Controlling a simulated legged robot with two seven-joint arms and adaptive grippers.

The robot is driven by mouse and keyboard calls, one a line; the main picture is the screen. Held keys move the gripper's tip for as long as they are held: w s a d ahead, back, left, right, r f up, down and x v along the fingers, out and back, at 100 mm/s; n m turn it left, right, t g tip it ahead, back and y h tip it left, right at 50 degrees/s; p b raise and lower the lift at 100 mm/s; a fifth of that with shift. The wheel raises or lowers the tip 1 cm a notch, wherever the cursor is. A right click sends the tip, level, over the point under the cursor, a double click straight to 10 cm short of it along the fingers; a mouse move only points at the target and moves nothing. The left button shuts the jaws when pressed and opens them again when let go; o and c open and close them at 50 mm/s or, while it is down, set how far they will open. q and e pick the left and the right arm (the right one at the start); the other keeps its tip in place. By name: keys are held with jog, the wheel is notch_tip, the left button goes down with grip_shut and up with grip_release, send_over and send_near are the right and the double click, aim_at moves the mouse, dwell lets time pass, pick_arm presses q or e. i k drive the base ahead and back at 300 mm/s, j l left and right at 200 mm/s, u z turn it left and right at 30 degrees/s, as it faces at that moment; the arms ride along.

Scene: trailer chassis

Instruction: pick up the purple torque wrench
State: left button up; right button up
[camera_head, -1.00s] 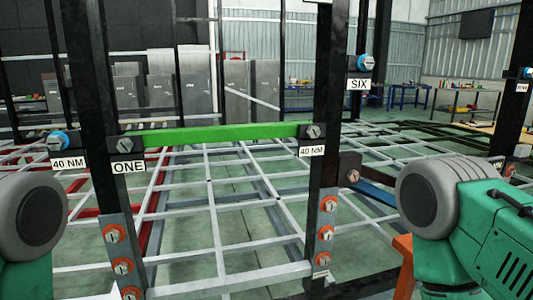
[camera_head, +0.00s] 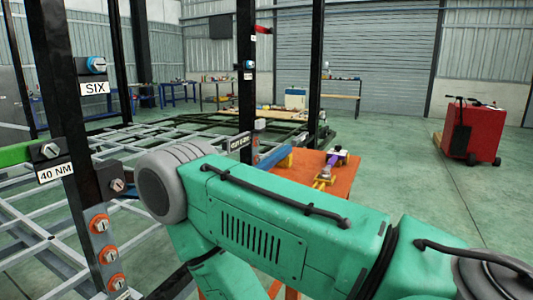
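A small purple tool (camera_head: 337,158), which looks like the purple torque wrench, lies on an orange table (camera_head: 343,182) right of centre. A yellow tool (camera_head: 322,182) lies close in front of it on the same table. The details of both are too small to make out. My green right arm crosses the lower middle of the view and hides the near part of the table. Neither of my grippers is in view.
A black upright with a "SIX" label (camera_head: 95,88) and a "40 NM" label (camera_head: 54,172) stands at the left, beside the grey chassis frame (camera_head: 30,235). A red cart (camera_head: 474,130) stands at the right. The green floor between the table and the cart is clear.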

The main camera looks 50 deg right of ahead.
aim_at(325, 174)
jog(key=z, duration=2.25)
jog(key=i+l+u, duration=0.1)
jog(key=u, duration=0.35)
jog(key=i+l+u, duration=0.1)
jog(key=u, duration=0.4)
jog(key=l+u, duration=0.15)
jog(key=u, duration=0.3)
jog(key=i+l+u, duration=0.1)
jog(key=u, duration=0.35)
jog(key=l+u, duration=0.15)
jog(key=l, duration=0.3)
jog(key=l+u, duration=0.2)
jog(key=l, duration=0.2)
jog(key=l+u, duration=0.15)
jog(key=l, duration=0.3)
jog(key=k+l+u, duration=0.15)
jog(key=l, duration=0.25)
jog(key=l+u, duration=0.2)
jog(key=l, duration=0.25)
jog(key=k+l+u, duration=0.15)
jog(key=l, duration=0.25)
jog(key=k+l+u, duration=0.15)
jog(key=l, duration=0.2)
